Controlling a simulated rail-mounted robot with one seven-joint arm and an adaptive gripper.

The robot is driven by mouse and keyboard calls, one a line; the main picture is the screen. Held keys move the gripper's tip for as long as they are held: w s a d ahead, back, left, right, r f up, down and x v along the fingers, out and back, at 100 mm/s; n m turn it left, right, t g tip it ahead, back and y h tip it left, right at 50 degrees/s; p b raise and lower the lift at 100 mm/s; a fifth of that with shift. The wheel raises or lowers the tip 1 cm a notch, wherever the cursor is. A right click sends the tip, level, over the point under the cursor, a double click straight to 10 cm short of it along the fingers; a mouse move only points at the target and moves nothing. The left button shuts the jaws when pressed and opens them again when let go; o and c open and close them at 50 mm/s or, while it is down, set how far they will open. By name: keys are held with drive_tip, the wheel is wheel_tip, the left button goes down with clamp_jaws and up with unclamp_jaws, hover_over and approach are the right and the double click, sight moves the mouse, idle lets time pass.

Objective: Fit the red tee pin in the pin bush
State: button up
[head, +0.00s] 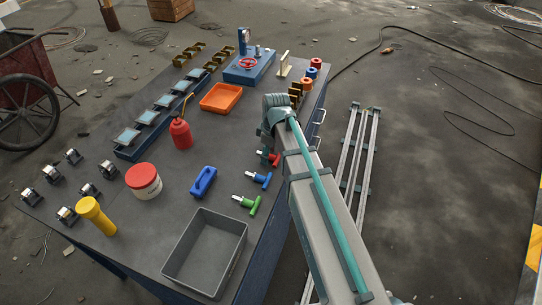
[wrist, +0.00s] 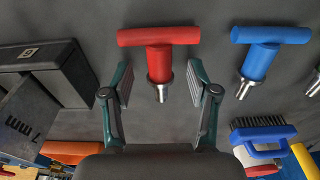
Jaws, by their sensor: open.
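The red tee pin (wrist: 159,50) lies on the dark bench top, with its crossbar at the top of the wrist view and its metal tip pointing down the picture. My gripper (wrist: 158,84) is open and empty, with one finger on each side of the pin's shank and tip. I see a gap on both sides. In the head view the red tee pin (head: 268,155) shows beside the end of my arm, which hides most of my gripper. I cannot tell which part is the pin bush.
A blue tee pin (head: 260,178) and a green one (head: 246,204) lie nearby along the bench edge. A dark block (wrist: 45,72) is left of my gripper. A blue-handled brush (wrist: 260,135) is at right. A grey bin (head: 238,222) stands at the near edge.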

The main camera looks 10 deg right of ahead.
drive_tip(key=shift+f, duration=0.15)
clamp_jaws()
drive_tip(key=shift+r, duration=0.2)
idle(0.3)
